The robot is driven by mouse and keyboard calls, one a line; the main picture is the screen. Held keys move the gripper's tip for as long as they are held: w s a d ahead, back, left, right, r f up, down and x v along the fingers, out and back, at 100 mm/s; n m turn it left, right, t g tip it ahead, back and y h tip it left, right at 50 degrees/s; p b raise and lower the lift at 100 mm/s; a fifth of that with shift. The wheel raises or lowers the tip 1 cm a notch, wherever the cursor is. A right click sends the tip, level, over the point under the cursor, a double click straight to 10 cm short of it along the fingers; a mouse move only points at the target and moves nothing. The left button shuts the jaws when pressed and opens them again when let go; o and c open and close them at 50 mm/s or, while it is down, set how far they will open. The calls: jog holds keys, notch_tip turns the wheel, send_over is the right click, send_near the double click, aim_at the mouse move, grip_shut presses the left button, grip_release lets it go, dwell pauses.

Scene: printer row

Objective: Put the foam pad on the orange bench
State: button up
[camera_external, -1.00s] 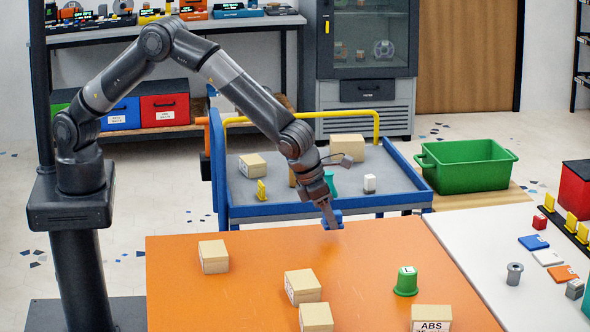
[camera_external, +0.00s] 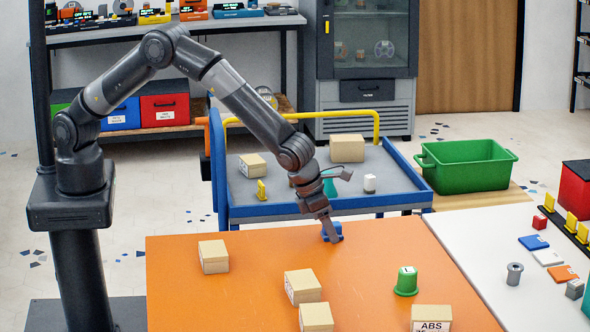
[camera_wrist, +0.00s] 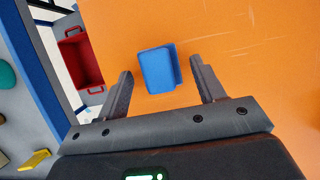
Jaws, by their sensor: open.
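The blue foam pad (camera_external: 332,232) is on the orange bench (camera_external: 200,300), near its far edge. My gripper (camera_external: 326,222) is right at the pad, pointing down. In the wrist view the pad (camera_wrist: 157,69) lies between my two open fingers (camera_wrist: 161,75), with orange surface showing on both sides of it. The fingers look apart from the pad. In the outside view, my gripper partly hides the pad.
Several cardboard boxes (camera_external: 213,257) and a green container (camera_external: 406,281) stand on the bench. A blue-railed cart (camera_external: 300,208) is behind the bench. A white table (camera_external: 470,250) adjoins on the right. The bench around the pad is clear.

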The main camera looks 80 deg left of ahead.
jog(key=shift+r, duration=0.1)
jog(key=v, duration=1.2)
jog(key=s+a+r+n, duration=0.6)
jog(key=a+r+n, duration=0.3)
jog(key=a, duration=0.4)
jog(key=s+a+r+n, duration=0.6)
jog(key=a+r+n, duration=0.3)
jog(key=a, duration=0.3)
jog(key=s+a+n, duration=0.6)
jog(key=s+n, duration=0.3)
jog(key=s, duration=0.2)
jog(key=s+a+n+t, duration=0.1)
jog(key=s+a+n, duration=0.6)
jog(key=s+n, duration=0.2)
jog(key=shift+s+f, duration=0.25)
jog(key=shift+s, duration=0.9)
